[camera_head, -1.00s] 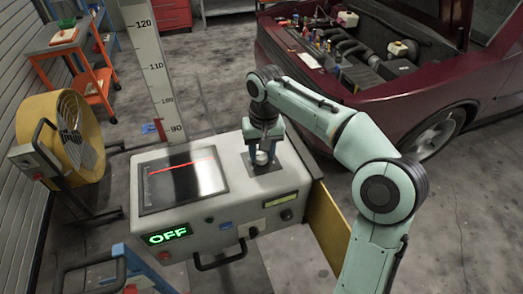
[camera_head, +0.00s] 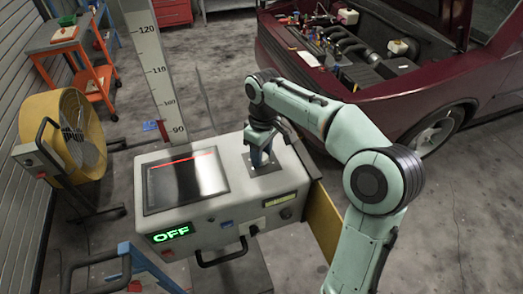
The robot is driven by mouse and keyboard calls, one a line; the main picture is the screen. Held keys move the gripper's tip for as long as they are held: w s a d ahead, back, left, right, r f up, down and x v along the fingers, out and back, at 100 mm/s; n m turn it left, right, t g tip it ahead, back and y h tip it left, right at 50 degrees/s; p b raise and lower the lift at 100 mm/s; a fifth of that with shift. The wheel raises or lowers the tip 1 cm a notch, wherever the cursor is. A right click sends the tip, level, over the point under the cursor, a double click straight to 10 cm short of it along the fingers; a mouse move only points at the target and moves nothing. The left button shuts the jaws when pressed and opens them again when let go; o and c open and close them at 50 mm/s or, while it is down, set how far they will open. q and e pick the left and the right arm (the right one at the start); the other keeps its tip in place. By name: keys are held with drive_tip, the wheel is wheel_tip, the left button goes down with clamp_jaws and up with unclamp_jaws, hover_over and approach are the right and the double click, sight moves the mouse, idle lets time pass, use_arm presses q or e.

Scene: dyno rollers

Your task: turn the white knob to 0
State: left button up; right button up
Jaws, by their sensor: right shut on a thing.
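The white knob is on the dark square plate (camera_head: 272,168) on top of the grey control console (camera_head: 215,205). My right gripper (camera_head: 260,162) points down over that plate and is shut on the knob. Its fingers and wrist hide nearly all of the knob, so I cannot read its setting. The console's front display (camera_head: 170,235) reads OFF in green. The dark screen (camera_head: 186,181) shows a red line near its top edge. My left gripper is not in view.
A tall ruler-like scale (camera_head: 152,75) stands behind the console, with a red pointer near 90. A yellow fan (camera_head: 78,130) is at the left. A dark red car (camera_head: 400,80) with its hood open is at the back right.

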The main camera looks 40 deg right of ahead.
drive_tip(key=shift+n, duration=0.6)
drive_tip(key=o, duration=1.1)
drive_tip(key=shift+c, duration=0.2)
wheel_tip(320, 180, up, 13)
drive_tip(key=shift+d+r+p, duration=0.2)
drive_tip(key=shift+d+p, duration=0.05)
drive_tip(key=shift+p, duration=0.05)
drive_tip(key=shift+f, duration=0.1)
